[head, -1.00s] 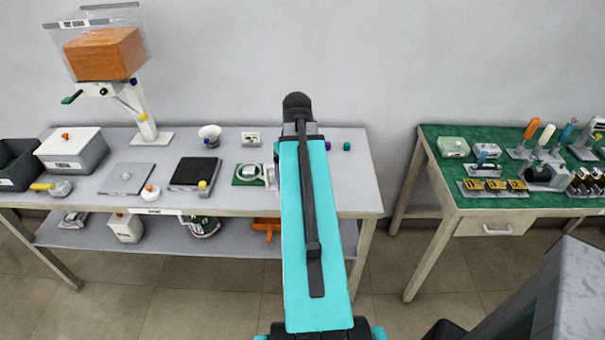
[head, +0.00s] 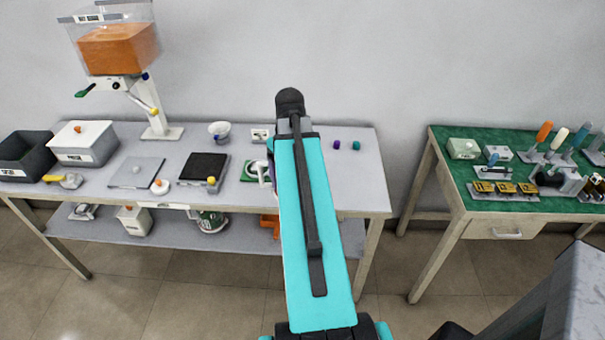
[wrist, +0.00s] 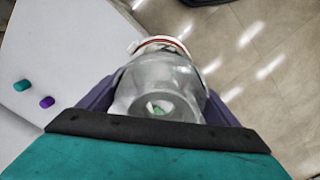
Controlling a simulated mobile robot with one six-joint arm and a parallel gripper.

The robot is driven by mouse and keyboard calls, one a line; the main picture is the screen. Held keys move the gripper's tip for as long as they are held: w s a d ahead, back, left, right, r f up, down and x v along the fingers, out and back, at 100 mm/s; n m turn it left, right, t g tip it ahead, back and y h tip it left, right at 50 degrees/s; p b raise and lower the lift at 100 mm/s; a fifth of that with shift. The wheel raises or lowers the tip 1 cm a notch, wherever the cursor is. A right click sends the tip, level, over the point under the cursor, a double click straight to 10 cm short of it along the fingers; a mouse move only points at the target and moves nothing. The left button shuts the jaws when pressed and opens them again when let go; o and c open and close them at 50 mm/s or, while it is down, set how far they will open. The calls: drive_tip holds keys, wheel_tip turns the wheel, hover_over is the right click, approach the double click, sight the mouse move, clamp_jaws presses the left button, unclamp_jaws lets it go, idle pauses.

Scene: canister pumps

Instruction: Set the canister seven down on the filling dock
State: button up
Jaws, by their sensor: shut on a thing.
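My gripper (wrist: 163,88) is shut on a clear canister (wrist: 165,72) with a pale rim and a reddish band, its fingers on both sides of it. No number on the canister can be read. In the wrist view it is over the floor beside the table's pale top (wrist: 60,50). In the head view my arm hides the gripper and the canister. A green plate with a white ring (head: 258,170), perhaps the filling dock, lies on the grey table (head: 370,190), partly behind my arm.
Purple (head: 336,145) and teal (head: 356,145) caps lie near the table's right end. A black pad (head: 204,167), a white bowl (head: 219,131) and a dispenser with an orange filling (head: 118,50) stand to the left. A green-topped bench (head: 450,170) is right, across a gap.

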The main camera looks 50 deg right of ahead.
drive_tip(key=w+a+r+n, duration=0.2)
drive_tip(key=w+a+n, duration=0.3)
drive_tip(key=w+a, duration=1.2)
drive_tip(key=w+a+r+n, duration=0.1)
drive_tip(key=w+a+n, duration=0.1)
drive_tip(key=a, duration=0.9)
drive_tip(key=w+a+r+n, duration=0.1)
drive_tip(key=w+a+n, duration=0.1)
drive_tip(key=a, duration=0.9)
drive_tip(key=shift+w, duration=0.9)
drive_tip(key=shift+w+r, duration=0.1)
